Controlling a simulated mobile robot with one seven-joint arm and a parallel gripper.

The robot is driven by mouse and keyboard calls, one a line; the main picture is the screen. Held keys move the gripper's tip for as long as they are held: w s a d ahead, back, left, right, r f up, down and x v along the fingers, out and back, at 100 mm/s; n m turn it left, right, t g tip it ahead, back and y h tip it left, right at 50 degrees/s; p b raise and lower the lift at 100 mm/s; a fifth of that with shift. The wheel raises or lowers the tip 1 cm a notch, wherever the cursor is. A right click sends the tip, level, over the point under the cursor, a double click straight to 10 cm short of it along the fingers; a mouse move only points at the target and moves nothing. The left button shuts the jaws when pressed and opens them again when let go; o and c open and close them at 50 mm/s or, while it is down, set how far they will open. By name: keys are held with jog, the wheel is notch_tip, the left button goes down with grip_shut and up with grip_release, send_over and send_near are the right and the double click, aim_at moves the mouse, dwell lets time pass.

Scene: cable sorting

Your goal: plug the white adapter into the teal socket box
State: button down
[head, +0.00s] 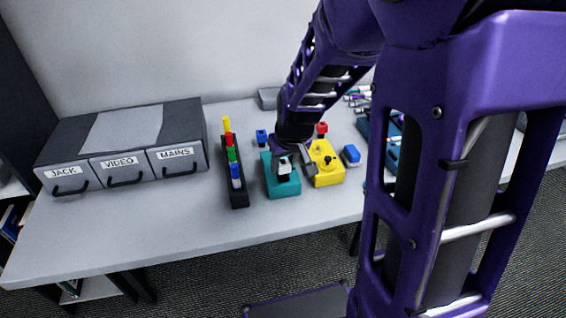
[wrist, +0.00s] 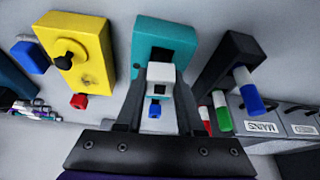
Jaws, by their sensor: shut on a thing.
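The teal socket box (head: 282,185) lies on the table, left of the yellow box, and shows at the top middle of the wrist view (wrist: 145,36). A dark square opening shows in its face there. My gripper (wrist: 160,72) is shut on the white adapter (wrist: 161,73), one finger on each side. The adapter is in front of the teal box, close to its dark opening. I cannot tell whether the adapter touches the box or enters it. In the head view the adapter (head: 283,171) is a small pale patch under my gripper (head: 285,160).
A yellow box (head: 326,177) with a black plug stands right of the teal box. A black rack (head: 238,197) with several coloured pieces stands left. Blue pieces (head: 261,136) (head: 351,155) lie nearby. Grey drawers labelled JACK, VIDEO and MAINS (head: 122,166) stand at far left. The front left table is clear.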

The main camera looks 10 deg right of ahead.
jog(key=shift+f+b, duration=0.7)
jog(key=shift+f, duration=0.1)
dwell(0.5)
jog(key=shift+s+f, duration=0.1)
jog(key=shift+f, duration=0.05)
dwell(0.4)
